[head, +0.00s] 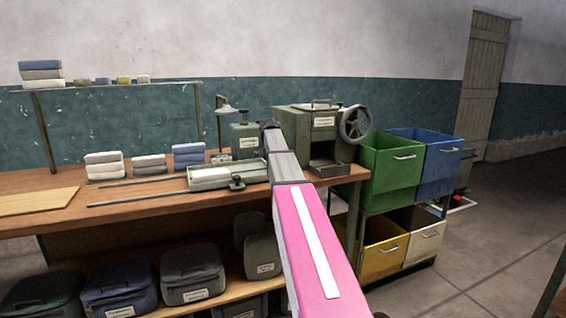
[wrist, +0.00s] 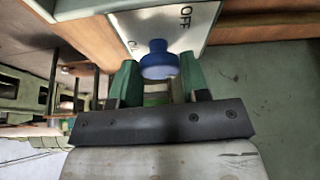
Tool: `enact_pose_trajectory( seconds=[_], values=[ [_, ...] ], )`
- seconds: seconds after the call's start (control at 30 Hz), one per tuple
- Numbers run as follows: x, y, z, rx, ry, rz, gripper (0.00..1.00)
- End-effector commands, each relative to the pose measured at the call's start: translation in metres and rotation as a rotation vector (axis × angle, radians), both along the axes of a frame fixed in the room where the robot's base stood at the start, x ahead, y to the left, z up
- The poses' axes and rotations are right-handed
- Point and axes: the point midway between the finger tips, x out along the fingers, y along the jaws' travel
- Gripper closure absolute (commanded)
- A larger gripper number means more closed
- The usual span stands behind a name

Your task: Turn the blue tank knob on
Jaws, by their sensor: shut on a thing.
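The blue knob (wrist: 158,60) sits on a pale label plate (wrist: 165,25) in the wrist view. The knob and fingers cannot be made out there.
The wooden bench (head: 140,205) holds a green machine with a handwheel (head: 355,124), a pale tray (head: 208,178) and folded cloth stacks (head: 104,165). Green (head: 390,160) and blue bins (head: 438,165) stand at the right. Open floor lies further right.

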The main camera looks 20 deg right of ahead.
Motion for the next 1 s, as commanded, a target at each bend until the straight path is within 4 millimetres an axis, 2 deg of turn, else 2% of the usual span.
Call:
enact_pose_trajectory(
  seconds=[0.3,0.77,0.8,0.87,1.0],
  values=[
    [0.0008,0.0003,-0.0002,0.001,0.0,-0.092,0.82],
    [0.0005,0.0003,-0.0002,0.001,0.0,-0.105,0.82],
    [0.0005,0.0003,-0.0002,0.001,0.0,-0.105,0.52],
    [0.0005,0.0003,-0.0002,0.001,0.0,-0.104,0.33],
    [0.0005,0.0002,-0.0002,0.001,0.0,-0.104,0.33]
  ],
)
